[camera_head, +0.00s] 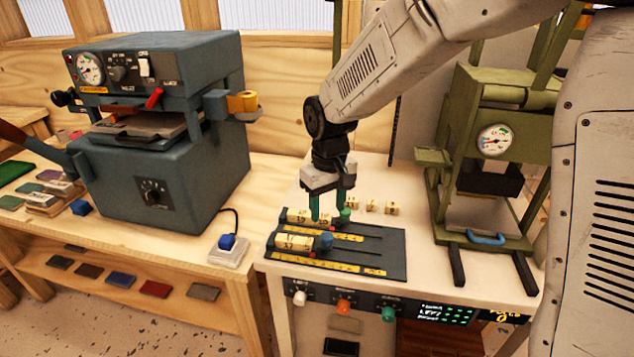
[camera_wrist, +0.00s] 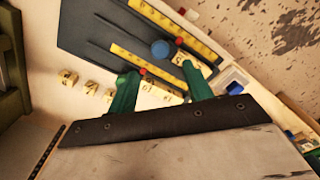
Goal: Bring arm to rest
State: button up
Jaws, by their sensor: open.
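My gripper (camera_head: 328,206) is at the end of my arm, pointing down over the dark slotted board (camera_head: 390,262) on the white table. Its green fingers are apart, and they also show in the wrist view (camera_wrist: 160,92). The fingertips are close to the back row of yellow numbered blocks (camera_head: 298,215) on the board. I cannot tell whether the fingers touch them. A front row of numbered blocks (camera_head: 293,241) ends at a blue knob (camera_head: 326,240). In the wrist view the blue knob (camera_wrist: 160,49) shows beyond the fingers.
Several loose numbered blocks (camera_head: 371,206) stand behind the board. A green press with a gauge (camera_head: 495,140) stands at the right. A blue-grey machine (camera_head: 150,125) stands on the wooden bench at the left. A blue button box (camera_head: 228,248) sits between. Free air lies above the board's right side.

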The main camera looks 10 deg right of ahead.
jog(key=s+d+r+m, duration=0.1)
jog(key=s+d+r, duration=0.3)
jog(key=s, duration=0.5)
jog(key=s+d+r+m+t, duration=0.1)
jog(key=s+d+r, duration=0.3)
jog(key=s, duration=0.6)
jog(key=s+d+r+m, duration=0.3)
jog(key=s+d+r, duration=0.2)
jog(key=s+d, duration=0.3)
jog(key=shift+s, duration=0.65)
